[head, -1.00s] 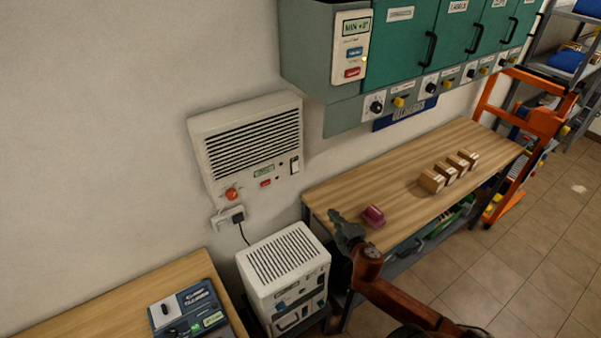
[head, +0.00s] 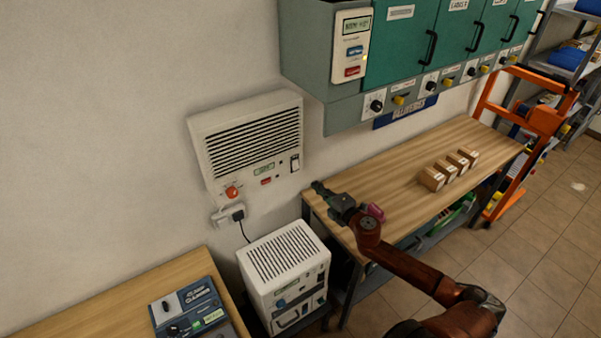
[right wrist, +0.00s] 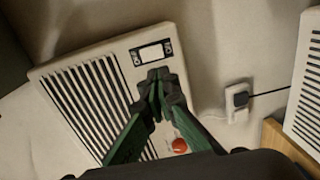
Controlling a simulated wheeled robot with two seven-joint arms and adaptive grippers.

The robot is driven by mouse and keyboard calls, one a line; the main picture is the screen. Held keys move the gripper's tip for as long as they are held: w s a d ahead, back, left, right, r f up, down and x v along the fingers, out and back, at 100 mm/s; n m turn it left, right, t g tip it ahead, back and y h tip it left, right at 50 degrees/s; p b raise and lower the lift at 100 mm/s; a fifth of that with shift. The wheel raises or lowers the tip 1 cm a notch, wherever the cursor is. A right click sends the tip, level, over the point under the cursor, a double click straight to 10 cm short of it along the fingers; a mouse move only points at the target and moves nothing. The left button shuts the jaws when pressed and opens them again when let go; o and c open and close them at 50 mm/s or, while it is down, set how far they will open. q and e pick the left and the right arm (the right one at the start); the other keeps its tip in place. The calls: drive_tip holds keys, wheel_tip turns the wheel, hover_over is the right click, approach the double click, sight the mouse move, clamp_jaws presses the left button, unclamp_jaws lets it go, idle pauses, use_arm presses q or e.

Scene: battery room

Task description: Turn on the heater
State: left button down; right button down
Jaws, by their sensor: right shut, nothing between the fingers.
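A white wall unit (head: 245,140) with a dark slatted grille, seemingly the heater, hangs at centre left in the head view. Its lower panel carries a small green display (head: 263,168), a rocker switch (head: 295,163) at the right and a red-orange knob (head: 232,192). The right wrist view shows the unit's grille (right wrist: 95,105), the white rocker (right wrist: 152,52) between dark end labels, and the knob (right wrist: 179,146). My right gripper (head: 319,187) is shut and empty, just right of and below the switch in the head view. In the wrist view its fingertips (right wrist: 158,76) appear beside the rocker; contact is unclear.
A plug sits in a wall socket (head: 230,215), its cord running towards a white vented box (head: 285,255) below. Green cabinets (head: 405,45) hang above.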

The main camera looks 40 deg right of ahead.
drive_tip(key=w, duration=0.3)
drive_tip(key=w+f, duration=0.1)
drive_tip(key=w, duration=0.3)
drive_tip(key=w+d+p, duration=0.1)
drive_tip(key=w, duration=0.3)
drive_tip(key=shift+w+d+f, duration=0.1)
drive_tip(key=shift+w+f, duration=0.05)
drive_tip(key=shift+f, duration=0.05)
drive_tip(key=shift+w+f, duration=0.1)
drive_tip(key=shift+w, duration=0.05)
drive_tip(key=shift+w+f+b, duration=0.15)
drive_tip(key=shift+w+b, duration=0.15)
drive_tip(key=shift+s, duration=0.25)
drive_tip(key=b, duration=0.1)
approach(296, 169)
drive_tip(key=s+f, duration=0.2)
drive_tip(key=s, duration=0.4)
drive_tip(key=shift+a+f, duration=0.3)
drive_tip(key=shift+s, duration=0.2)
